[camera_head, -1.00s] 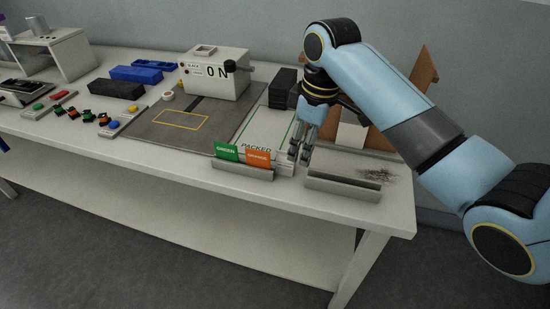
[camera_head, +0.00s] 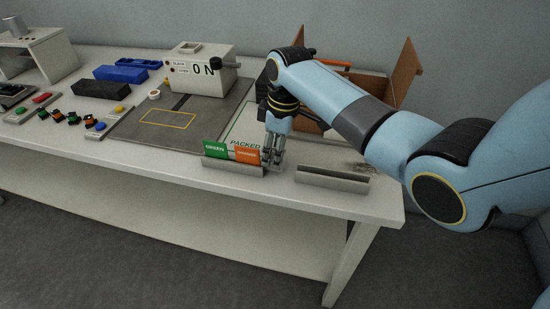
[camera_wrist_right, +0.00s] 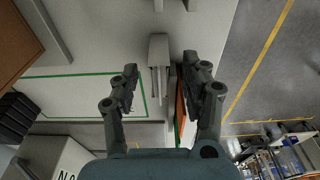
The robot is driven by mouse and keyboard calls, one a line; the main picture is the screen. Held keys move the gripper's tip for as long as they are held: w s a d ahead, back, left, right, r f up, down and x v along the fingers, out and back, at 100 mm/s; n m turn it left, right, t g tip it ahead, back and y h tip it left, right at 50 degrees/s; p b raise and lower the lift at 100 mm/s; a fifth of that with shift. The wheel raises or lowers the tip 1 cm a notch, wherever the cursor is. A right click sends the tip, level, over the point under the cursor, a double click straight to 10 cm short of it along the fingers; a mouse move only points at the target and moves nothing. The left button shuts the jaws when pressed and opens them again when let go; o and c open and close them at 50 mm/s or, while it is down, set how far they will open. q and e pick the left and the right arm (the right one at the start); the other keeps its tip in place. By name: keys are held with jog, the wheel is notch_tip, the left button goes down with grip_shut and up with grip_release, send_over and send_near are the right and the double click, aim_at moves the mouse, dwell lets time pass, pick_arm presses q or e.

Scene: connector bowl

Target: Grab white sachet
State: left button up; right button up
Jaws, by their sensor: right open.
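I cannot pick out a white sachet for certain in either view now. My right gripper (camera_head: 273,160) points down at the right end of the card holder (camera_head: 232,166), close to the orange card (camera_head: 247,155). In the right wrist view its two fingers (camera_wrist_right: 158,85) are apart, with a pale grey piece (camera_wrist_right: 158,48) showing between and beyond them. That piece looks like the end of the holder, and I cannot tell whether a finger touches it. The green card (camera_head: 215,149) stands left of the orange one. My left gripper is not in view.
An empty-looking grey holder (camera_head: 332,178) lies to the right. An open cardboard box (camera_head: 395,80) stands behind my right arm. The table's front edge is close.

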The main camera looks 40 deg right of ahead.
jog(key=shift+f, duration=0.15)
grip_shut()
dwell(0.4)
